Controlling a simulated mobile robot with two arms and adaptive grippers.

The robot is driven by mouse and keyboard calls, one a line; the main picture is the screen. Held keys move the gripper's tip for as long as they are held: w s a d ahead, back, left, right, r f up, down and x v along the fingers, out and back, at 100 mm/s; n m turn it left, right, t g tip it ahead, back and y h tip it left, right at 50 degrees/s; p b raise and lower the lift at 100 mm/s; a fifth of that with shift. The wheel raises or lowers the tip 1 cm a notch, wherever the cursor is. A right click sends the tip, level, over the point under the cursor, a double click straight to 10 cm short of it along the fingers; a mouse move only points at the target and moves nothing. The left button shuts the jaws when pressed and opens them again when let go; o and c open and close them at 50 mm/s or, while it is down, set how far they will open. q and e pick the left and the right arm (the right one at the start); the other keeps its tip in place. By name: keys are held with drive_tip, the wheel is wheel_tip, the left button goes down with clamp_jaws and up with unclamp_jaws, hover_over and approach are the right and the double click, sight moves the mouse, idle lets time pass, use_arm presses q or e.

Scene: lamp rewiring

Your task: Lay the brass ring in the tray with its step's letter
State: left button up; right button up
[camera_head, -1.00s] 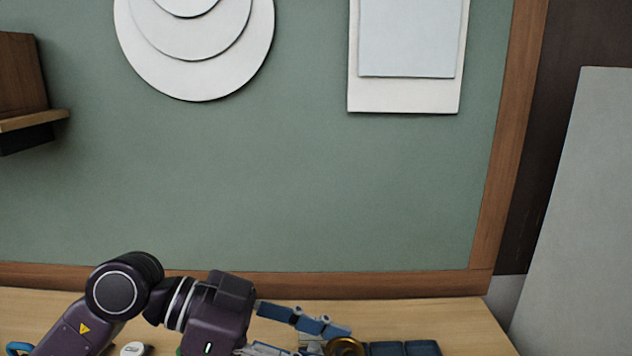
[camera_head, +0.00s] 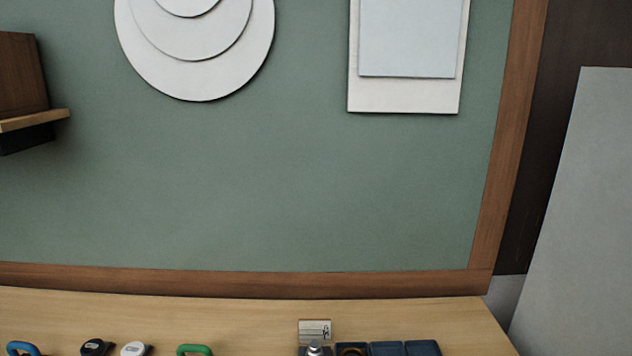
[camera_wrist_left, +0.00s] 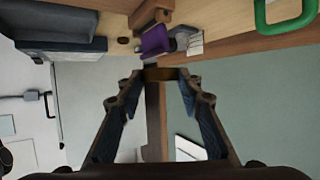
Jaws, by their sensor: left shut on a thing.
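My left arm is out of the head view. At the bottom edge of the head view stands a row of navy trays (camera_head: 387,348), cut off by the frame. A curved brass rim (camera_head: 352,350) shows in the leftmost one. No letters on the trays are readable. My right gripper is not in view.
A small card stand (camera_head: 315,331) stands behind a silver piece (camera_head: 315,348). To the left are a green handle (camera_head: 194,349), a white disc (camera_head: 134,349), a black disc (camera_head: 95,347) and a blue handle (camera_head: 22,348). The bench behind them is clear up to the board.

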use_arm(q)
drive_tip(key=w+d+r+m+g+h, duration=0.1)
drive_tip(key=d+r+m+g, duration=0.5)
drive_tip(key=d, duration=0.7)
drive_tip(key=d+r+m+g+h, duration=0.1)
drive_tip(key=d+r+m+g, duration=0.15)
drive_tip(key=d+r, duration=0.8)
drive_tip(key=w+a+f+n+t, duration=0.3)
drive_tip(key=w, duration=0.6)
drive_tip(key=w+a+f+n+t, duration=0.3)
drive_tip(key=w+a, duration=0.1)
drive_tip(key=w, duration=0.6)
drive_tip(key=shift+a+f+y, duration=0.15)
drive_tip(key=shift+f+y, duration=0.15)
drive_tip(key=shift+f, duration=0.05)
drive_tip(key=shift+w, duration=0.1)
